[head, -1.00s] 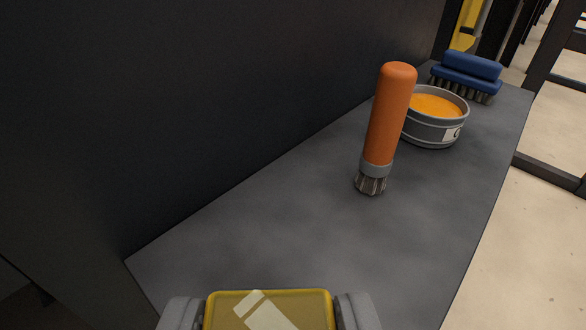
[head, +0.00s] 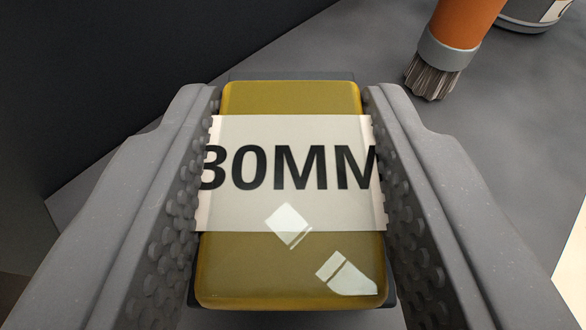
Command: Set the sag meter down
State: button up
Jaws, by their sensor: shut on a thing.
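The sag meter (head: 290,262) is a yellow block with a white label reading "30MM", in the lower middle of the head view. My gripper (head: 290,170) is shut on it, with one grey textured jaw along each side. The grey shelf top (head: 490,190) shows behind and below it. Whether the block's underside touches the shelf is hidden by the block and the jaws.
An orange-handled brush (head: 455,50) stands bristles down on the shelf at the upper right, with a grey round tin (head: 535,18) partly in view behind it. A dark wall (head: 120,60) runs along the left. Bare shelf lies right of my gripper.

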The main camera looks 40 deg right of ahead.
jog(key=o, duration=1.2)
jog(key=shift+s+a+r, duration=0.2)
jog(key=shift+s+a, duration=0.05)
jog(key=v, duration=1.1)
jog(key=shift+p, duration=0.3)
jog(key=shift+s, duration=0.1)
